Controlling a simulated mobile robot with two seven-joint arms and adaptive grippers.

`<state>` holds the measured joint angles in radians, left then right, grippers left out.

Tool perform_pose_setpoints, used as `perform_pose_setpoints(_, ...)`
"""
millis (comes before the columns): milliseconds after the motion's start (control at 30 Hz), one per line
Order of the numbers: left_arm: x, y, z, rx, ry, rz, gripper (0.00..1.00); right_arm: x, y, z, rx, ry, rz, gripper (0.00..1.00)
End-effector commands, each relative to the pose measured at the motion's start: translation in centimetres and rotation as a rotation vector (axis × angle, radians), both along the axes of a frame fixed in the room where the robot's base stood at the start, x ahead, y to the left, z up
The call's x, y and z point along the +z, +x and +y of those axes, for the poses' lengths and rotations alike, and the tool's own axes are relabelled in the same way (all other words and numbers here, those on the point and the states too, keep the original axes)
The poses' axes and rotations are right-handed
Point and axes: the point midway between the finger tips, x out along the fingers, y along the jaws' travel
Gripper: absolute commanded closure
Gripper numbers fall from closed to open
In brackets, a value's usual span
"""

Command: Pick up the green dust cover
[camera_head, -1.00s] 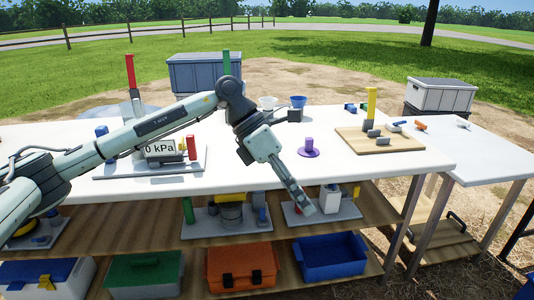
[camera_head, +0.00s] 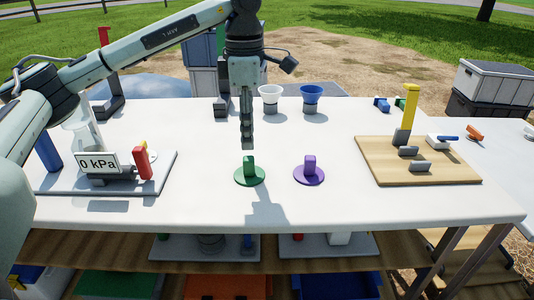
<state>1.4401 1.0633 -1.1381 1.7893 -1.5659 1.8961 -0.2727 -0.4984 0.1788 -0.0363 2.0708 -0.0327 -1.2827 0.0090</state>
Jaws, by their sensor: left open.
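The green dust cover (camera_head: 250,175) is a flat green disc with an upright grip block, lying on the white table near its front middle. My left gripper (camera_head: 247,146) points straight down just above the cover's grip block. It is seen edge-on, open, with nothing visible in it. From this view I cannot tell how much height lies between the fingertips and the block. My right gripper is not in view.
A purple cover (camera_head: 309,172) lies just right of the green one. A gauge reading 0 kPa (camera_head: 97,163) stands on a grey plate at the left. A wooden board (camera_head: 380,163) with a yellow post lies at the right.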

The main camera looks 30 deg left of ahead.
Motion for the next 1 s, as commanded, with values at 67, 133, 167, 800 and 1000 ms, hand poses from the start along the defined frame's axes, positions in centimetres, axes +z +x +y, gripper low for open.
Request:
perform_pose_setpoints(67,-0.4,0.0,0.0,0.001,0.0,0.001,0.53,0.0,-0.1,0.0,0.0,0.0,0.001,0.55)
perform_pose_setpoints(133,-1.1,-0.1,0.0,0.001,0.001,0.003,0.53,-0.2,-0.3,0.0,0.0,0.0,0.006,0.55)
perform_pose_setpoints(167,-1.5,-0.1,0.1,0.001,0.001,0.003,0.53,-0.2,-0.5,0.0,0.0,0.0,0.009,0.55)
perform_pose_setpoints(800,-7.8,-0.2,0.1,0.0,-0.002,-0.001,0.53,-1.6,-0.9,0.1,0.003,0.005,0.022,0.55)
perform_pose_setpoints(1000,-7.8,-0.2,0.1,0.0,-0.002,0.0,0.65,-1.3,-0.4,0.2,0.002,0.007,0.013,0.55)
